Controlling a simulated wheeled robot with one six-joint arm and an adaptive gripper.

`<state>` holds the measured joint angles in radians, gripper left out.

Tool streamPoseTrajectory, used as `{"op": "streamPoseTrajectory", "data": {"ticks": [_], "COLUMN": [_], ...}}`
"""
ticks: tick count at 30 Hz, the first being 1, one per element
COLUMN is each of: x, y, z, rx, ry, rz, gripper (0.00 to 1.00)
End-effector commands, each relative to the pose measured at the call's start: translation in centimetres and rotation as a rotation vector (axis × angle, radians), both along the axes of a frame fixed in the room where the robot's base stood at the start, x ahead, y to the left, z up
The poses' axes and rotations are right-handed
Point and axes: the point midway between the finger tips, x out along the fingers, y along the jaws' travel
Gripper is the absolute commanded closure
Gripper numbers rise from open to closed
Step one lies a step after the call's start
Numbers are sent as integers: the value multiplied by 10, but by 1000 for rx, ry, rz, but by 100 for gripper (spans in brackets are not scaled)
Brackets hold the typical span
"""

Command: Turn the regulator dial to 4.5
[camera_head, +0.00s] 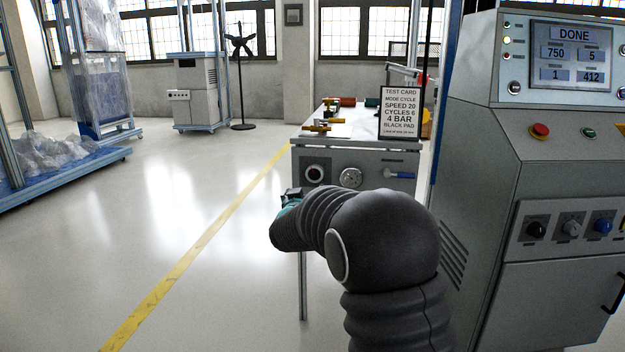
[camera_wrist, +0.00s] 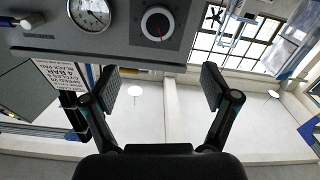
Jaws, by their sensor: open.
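The regulator dial (camera_head: 314,173) is a dark round knob with a pale ring on the front panel of the grey bench. In the wrist view, which is upside down, the dial (camera_wrist: 157,23) shows a red mark; its scale numbers are too small to read. A round pressure gauge (camera_head: 351,178) sits beside it and also shows in the wrist view (camera_wrist: 88,13). My gripper (camera_head: 291,194) is in front of and below the dial in the head view. In the wrist view its two fingers (camera_wrist: 163,76) are spread apart, empty and clear of the dial.
A blue-handled valve (camera_head: 400,175) is right of the gauge. A test card (camera_head: 400,113) reading 4 BAR stands on the bench (camera_head: 340,125). A grey control cabinet (camera_head: 480,190) with a DONE screen is close on the right. The floor (camera_head: 190,200) to the left is clear.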

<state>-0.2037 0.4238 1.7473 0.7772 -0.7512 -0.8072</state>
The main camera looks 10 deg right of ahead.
Motion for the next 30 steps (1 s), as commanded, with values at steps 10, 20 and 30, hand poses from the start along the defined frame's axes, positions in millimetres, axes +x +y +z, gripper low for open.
{"op": "streamPoseTrajectory", "data": {"ticks": [10,20,30], "x": [33,89,128], "y": [-12,-30,-42], "z": [-5,-4,-3], "rx": [-11,-9,-8], "ry": [-10,-10,-10], "rz": [-22,-20,-19], "gripper": [14,14,14]}}
